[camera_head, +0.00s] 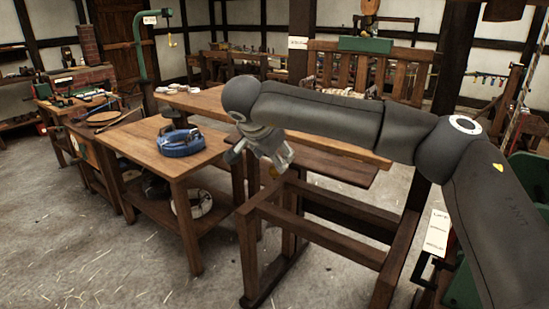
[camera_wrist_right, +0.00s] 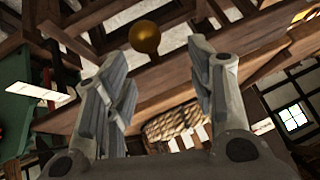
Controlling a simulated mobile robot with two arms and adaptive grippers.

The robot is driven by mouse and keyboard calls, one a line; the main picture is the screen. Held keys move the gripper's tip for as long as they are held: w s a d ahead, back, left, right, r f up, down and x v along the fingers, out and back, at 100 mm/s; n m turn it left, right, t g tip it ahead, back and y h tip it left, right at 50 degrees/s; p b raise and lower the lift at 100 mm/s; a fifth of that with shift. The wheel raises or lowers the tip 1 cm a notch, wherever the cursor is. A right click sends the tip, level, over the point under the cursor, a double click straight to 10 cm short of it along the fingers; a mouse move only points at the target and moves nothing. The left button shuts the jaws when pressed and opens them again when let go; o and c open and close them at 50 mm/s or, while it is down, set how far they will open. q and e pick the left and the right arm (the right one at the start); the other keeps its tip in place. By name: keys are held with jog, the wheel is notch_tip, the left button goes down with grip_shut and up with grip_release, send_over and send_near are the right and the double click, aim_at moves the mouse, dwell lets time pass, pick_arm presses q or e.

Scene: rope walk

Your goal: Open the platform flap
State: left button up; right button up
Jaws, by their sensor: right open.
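A wooden platform frame stands in the middle of the head view, with a flat dark board (camera_head: 335,168) across its top that looks like the flap. A round brass knob (camera_head: 273,172) shows by the board's left end, just below my right gripper (camera_head: 260,158). The same knob (camera_wrist_right: 145,37) shows in the right wrist view, beyond and roughly between the fingertips. My right gripper (camera_wrist_right: 163,70) is open and empty, apart from the knob as far as I can tell. My arm hides part of the board's far side. My left gripper is in neither view.
A wooden table (camera_head: 150,146) with a blue coil (camera_head: 181,142) stands left of the frame, and a long bench (camera_head: 205,103) lies behind. The frame's lower rails (camera_head: 310,232) stand in front.

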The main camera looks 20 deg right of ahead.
jog(key=v, duration=0.9)
jog(key=shift+s+a+r, duration=0.2)
jog(key=shift+r, duration=0.05)
